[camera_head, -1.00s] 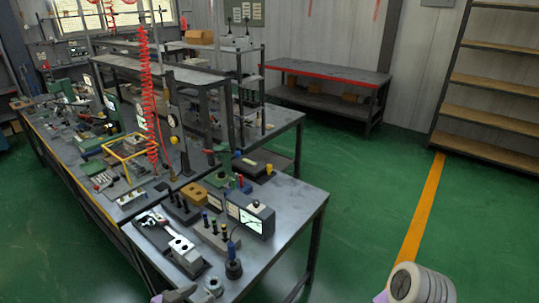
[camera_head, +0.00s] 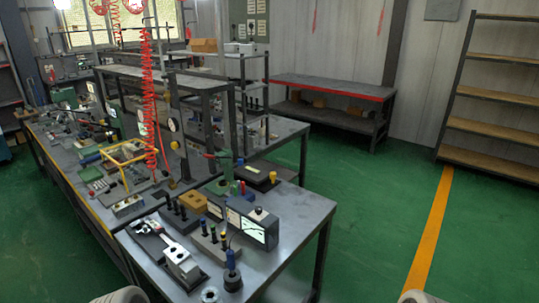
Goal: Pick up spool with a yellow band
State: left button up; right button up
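Several small dark spools stand upright in a grey block (camera_head: 207,242) on the near end of the workbench. The right one of these spools (camera_head: 223,238) seems to carry a yellow band, though it is too small to be sure. More dark spools (camera_head: 176,207) stand in another block behind and to the left. Neither of my grippers is in view; only pale rounded parts of my arms show at the bottom edge, left and right.
A display box (camera_head: 259,228) stands right of the spools, and a tan block (camera_head: 193,202) behind. A silver valve block (camera_head: 181,262) and a dark blue-topped piece (camera_head: 232,272) are in front. The bench's right corner (camera_head: 300,213) is bare.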

aim_at(225, 248)
jog(key=z, duration=0.1)
jog(key=k, duration=0.95)
jog(key=u, duration=0.85)
jog(key=i, duration=0.95)
jog(key=z, duration=0.5)
